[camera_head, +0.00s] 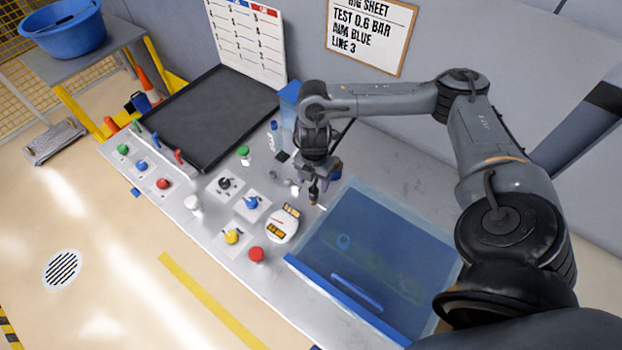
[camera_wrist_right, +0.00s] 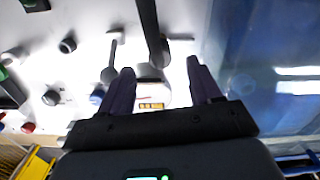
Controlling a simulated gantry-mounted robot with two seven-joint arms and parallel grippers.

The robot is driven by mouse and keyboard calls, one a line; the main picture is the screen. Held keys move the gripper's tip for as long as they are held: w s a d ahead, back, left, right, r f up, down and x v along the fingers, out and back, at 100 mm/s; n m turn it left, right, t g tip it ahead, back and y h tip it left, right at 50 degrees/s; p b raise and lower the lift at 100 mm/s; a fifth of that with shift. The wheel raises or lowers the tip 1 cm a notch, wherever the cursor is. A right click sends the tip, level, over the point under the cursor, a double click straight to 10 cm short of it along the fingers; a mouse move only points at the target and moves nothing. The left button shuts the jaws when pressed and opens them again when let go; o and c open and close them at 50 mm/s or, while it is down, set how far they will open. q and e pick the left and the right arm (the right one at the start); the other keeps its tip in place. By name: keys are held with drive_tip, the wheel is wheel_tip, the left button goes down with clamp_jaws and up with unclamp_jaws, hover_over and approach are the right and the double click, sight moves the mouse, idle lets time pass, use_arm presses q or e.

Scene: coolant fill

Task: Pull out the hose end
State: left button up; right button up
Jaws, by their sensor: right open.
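My right gripper (camera_head: 315,192) is over the workbench, beside the left edge of the blue-tinted clear tank (camera_head: 385,255). In the right wrist view my right gripper (camera_wrist_right: 160,85) has its two dark fingers spread apart. A dark hose-like piece (camera_wrist_right: 148,25) comes down from the top of that view to the gap between the fingers. It may be the hose; its end and whether a finger touches it are unclear. A second dark grey piece (camera_wrist_right: 109,70) stands just left of the left finger. My left gripper is not in view.
A white gauge with yellow displays (camera_head: 282,224), a red knob (camera_head: 257,254), a yellow knob (camera_head: 232,236) and several other fittings stand left of the gripper. A black tray (camera_head: 215,110) lies at the back left. A wall rises behind the bench.

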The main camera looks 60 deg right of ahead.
sight(314, 190)
wheel_tip(314, 190, down, 6)
drive_tip(key=shift+r+b, duration=0.15)
drive_tip(key=shift+b, duration=1.05)
drive_tip(key=shift+f, duration=1)
drive_tip(key=c, duration=1)
drive_tip(key=o, duration=0.3)
drive_tip(key=shift+c, duration=1.1)
drive_tip(key=shift+r+p, duration=0.25)
drive_tip(key=shift+p, duration=0.1)
